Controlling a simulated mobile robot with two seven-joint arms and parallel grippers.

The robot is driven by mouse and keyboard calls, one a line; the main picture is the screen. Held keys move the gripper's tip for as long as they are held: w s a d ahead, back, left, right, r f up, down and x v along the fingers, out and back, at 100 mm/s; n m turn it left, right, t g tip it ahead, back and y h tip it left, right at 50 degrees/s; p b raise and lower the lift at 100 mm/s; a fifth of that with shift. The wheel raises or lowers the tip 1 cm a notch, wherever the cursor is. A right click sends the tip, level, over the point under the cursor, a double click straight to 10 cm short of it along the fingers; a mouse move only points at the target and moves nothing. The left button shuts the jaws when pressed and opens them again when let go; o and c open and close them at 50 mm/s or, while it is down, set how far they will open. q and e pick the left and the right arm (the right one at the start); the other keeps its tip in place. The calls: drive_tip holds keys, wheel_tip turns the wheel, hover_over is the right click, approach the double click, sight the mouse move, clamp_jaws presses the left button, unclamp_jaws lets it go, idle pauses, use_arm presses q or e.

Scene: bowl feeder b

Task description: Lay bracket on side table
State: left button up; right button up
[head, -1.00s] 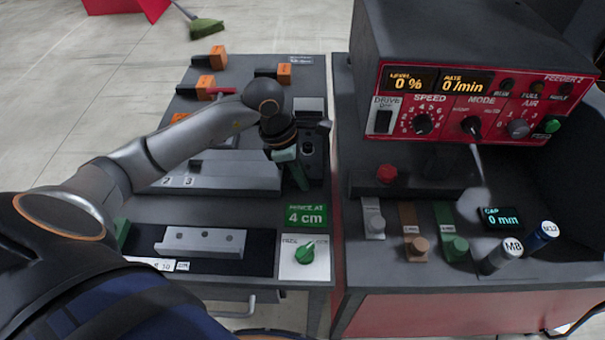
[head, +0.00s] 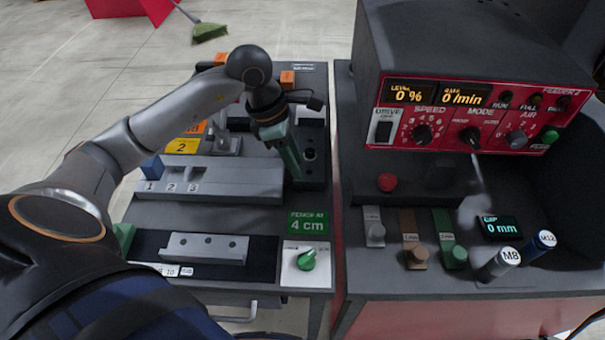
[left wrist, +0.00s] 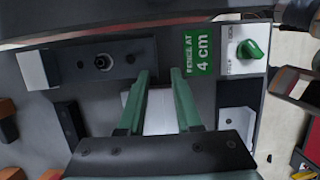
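A light grey metal bracket (head: 205,248) with several holes lies flat on a black strip at the front of the dark grey left-hand table (head: 240,218). Its end also shows at the lower right of the left wrist view (left wrist: 234,122). My left gripper (head: 292,168) points down at the right end of the long grey block, well behind the bracket. In the left wrist view its two green fingers (left wrist: 159,88) are apart, with nothing visibly held and a pale surface below. My right gripper is in neither view.
The grey block (head: 230,182) is marked 1, 2, 3. A dark fixture (head: 311,156) stands close beside the gripper. A green "FENCE AT 4 cm" sign (head: 307,222) and green knob (head: 307,258) are at front right. The red-panelled feeder (head: 470,115) stands right.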

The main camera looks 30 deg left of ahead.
use_arm(q)
drive_tip(key=shift+v, duration=2.7)
